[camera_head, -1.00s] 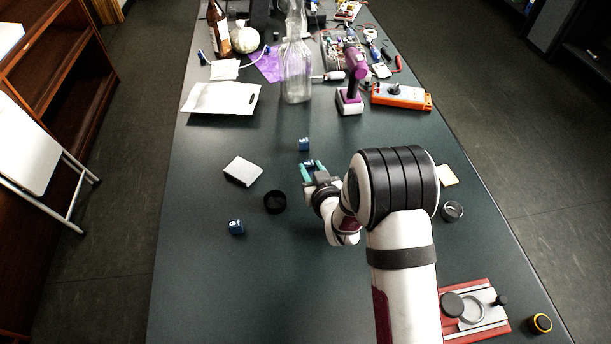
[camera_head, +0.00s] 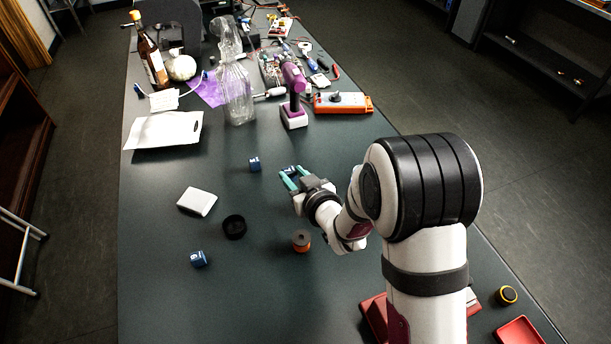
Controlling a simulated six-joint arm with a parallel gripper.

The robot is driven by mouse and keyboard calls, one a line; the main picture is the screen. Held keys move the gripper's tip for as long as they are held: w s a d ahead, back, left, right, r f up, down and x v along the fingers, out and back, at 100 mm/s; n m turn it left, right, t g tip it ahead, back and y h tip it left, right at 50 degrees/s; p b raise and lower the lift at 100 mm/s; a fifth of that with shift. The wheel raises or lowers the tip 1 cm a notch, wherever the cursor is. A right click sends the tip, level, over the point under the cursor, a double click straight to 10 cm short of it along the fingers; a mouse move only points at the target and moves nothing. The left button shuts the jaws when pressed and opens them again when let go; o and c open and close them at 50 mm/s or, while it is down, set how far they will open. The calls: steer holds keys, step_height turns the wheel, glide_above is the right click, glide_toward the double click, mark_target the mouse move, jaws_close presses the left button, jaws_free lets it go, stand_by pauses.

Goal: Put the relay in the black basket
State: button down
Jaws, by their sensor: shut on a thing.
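My gripper (camera_head: 289,178) has teal fingers and is shut on a small blue block, the relay (camera_head: 291,169), just past the middle of the table. The fingers and distance hide most of it. A similar blue block (camera_head: 254,164) stands on the table to the left of my gripper, apart from it. Another blue block (camera_head: 199,258) with a white mark lies nearer, at the left. I cannot make out a black basket for certain; a small round black cup (camera_head: 234,227) stands on the table left of my gripper.
A white block (camera_head: 197,201) and an orange-brown spool (camera_head: 302,240) stand near the cup. A clear bottle (camera_head: 236,85), a purple drill (camera_head: 294,95) and an orange device (camera_head: 343,103) stand farther back. A red tray (camera_head: 520,331) is at the near right. The table's (camera_head: 255,300) near left is largely clear.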

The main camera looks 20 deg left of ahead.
steer(key=s+a, duration=0.5)
steer(key=a, duration=0.1)
steer(key=m+h, duration=0.1)
glide_above(238, 237)
steer(key=shift+t, duration=0.3)
step_height(238, 237, down, 11)
steer(key=shift+a+r, duration=0.15)
steer(key=shift+r, duration=0.05)
steer(key=shift+c, duration=2.3)
jaws_free()
steer(key=shift+r, duration=0.1)
